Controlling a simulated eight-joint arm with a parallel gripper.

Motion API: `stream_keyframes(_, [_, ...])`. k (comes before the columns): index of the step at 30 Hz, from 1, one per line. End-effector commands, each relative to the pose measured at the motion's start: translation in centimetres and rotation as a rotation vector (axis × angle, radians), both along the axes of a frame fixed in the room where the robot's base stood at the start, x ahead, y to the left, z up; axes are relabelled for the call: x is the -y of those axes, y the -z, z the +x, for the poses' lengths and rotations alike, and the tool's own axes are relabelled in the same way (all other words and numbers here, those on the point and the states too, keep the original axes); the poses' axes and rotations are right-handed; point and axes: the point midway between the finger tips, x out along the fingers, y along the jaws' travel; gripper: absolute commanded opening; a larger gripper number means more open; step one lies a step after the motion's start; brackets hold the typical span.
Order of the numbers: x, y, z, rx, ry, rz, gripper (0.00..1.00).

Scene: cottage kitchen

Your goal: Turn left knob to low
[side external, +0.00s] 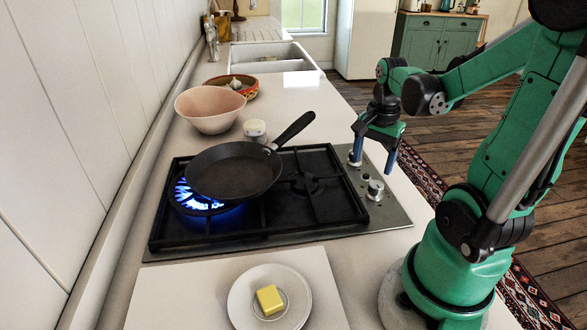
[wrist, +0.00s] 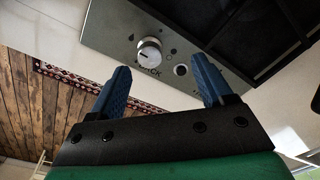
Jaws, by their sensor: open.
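The hob's control panel (side external: 395,212) runs along the right side of the hob. A silver knob (side external: 375,190) stands on it, and a small round piece sits close by. In the wrist view a silver knob (wrist: 149,50) with a pale pointer mark shows beyond my fingertips, near printed lettering, with a small round fitting (wrist: 181,70) to its right. My gripper (side external: 374,162) is open, pointing down above the far part of the panel. Its blue fingers (wrist: 160,68) are apart and hold nothing. The left finger partly hides the panel in the side view.
A black pan (side external: 235,170) sits over a lit blue flame (side external: 196,197) at the hob's left. A pink bowl (side external: 209,110), a garlic basket (side external: 235,86) and a small white pot (side external: 254,128) stand behind. A plate (side external: 244,303) with butter (side external: 269,299) lies in front.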

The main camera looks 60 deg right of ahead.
Motion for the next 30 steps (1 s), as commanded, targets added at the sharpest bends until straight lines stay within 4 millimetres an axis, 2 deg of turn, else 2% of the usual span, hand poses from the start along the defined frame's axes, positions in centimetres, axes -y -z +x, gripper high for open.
stream_keyframes(1, [0.6,0.3,-0.7,-0.015,0.071,0.017,0.73])
stream_keyframes(5, [1.1,0.8,-1.3,-0.033,0.143,0.038,0.73])
stream_keyframes(19, [1.1,5.2,-1.3,-0.032,0.139,0.036,0.73])
stream_keyframes(30, [1.0,6.1,-1.3,-0.031,0.138,0.036,0.73])
